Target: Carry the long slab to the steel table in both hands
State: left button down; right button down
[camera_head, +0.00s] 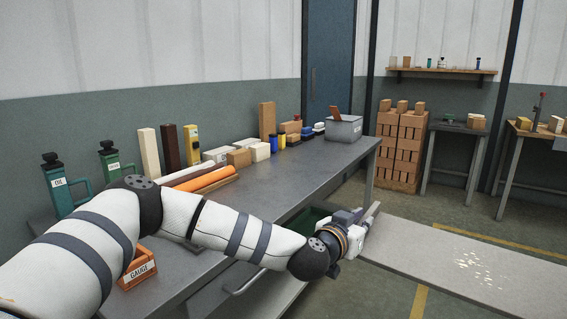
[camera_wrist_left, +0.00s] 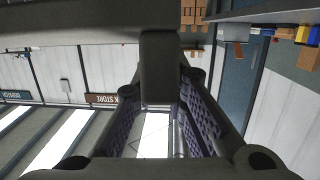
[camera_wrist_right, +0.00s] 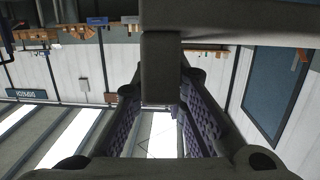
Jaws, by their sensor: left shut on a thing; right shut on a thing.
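The long slab (camera_head: 430,258) is a flat pale grey board, reaching from the lower middle to the right edge of the head view. Pale flecks mark its top. My left gripper (camera_head: 368,218) is shut at its left end. In the left wrist view the slab's dark side (camera_wrist_left: 80,33) crosses the top, at the fingertips of my left gripper (camera_wrist_left: 160,88). The right wrist view shows the slab (camera_wrist_right: 250,22) at the fingertips of my right gripper (camera_wrist_right: 160,88), shut on it. My right gripper and the slab's far end are outside the head view.
A long grey metal-topped bench (camera_head: 290,178) runs along the left wall, holding bottles, blocks, rods and a grey bin (camera_head: 344,128). A smaller grey table (camera_head: 455,127) stands behind, beside stacked bricks (camera_head: 401,150). A wood-topped table (camera_head: 540,132) is at right. Floor between is clear.

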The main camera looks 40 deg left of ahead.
aim_at(292, 172)
jog(key=i, duration=1.6)
jog(key=i+l+u, duration=0.1)
jog(key=i, duration=1.5)
jog(key=i+u, duration=0.15)
jog(key=u, duration=1.9)
